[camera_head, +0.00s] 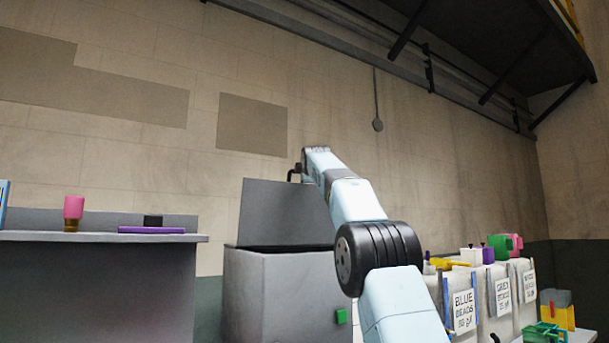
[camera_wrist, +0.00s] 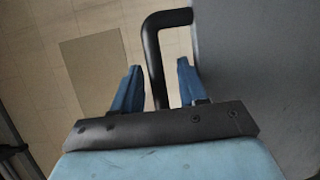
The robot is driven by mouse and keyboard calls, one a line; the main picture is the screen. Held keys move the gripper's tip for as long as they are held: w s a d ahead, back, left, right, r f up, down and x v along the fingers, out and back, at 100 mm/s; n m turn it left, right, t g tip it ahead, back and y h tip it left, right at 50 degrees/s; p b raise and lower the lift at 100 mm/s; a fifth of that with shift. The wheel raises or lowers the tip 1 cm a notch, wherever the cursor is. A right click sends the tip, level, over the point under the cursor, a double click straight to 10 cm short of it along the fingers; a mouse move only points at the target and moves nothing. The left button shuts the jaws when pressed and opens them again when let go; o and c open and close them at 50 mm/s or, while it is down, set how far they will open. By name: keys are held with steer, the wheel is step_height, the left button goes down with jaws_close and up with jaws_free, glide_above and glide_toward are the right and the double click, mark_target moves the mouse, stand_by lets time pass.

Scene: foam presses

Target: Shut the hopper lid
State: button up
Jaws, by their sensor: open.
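The grey hopper (camera_head: 275,300) stands in the middle of the head view. Its lid (camera_head: 285,215) is raised and tilted, and it shows as a grey panel at the right of the wrist view (camera_wrist: 265,80). A bent black handle (camera_wrist: 153,50) joins the lid. My gripper (camera_wrist: 158,66) is open, with one blue finger on each side of the handle. Neither finger clearly presses on it. In the head view, my gripper is up at the lid's top edge, and my arm hides the hopper's right side.
A grey counter (camera_head: 100,237) at left holds a pink-and-gold cup (camera_head: 73,212), a purple slab (camera_head: 150,230) and a black block (camera_head: 153,220). White labelled bins (camera_head: 490,300) stand at right, with coloured items on top. A green button (camera_head: 341,316) is on the hopper's front.

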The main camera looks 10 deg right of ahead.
steer(key=shift+c, duration=0.3)
jaws_close()
steer(key=shift+s+d+f, duration=0.1)
steer(key=shift+s+d, duration=0.05)
stand_by(0.3)
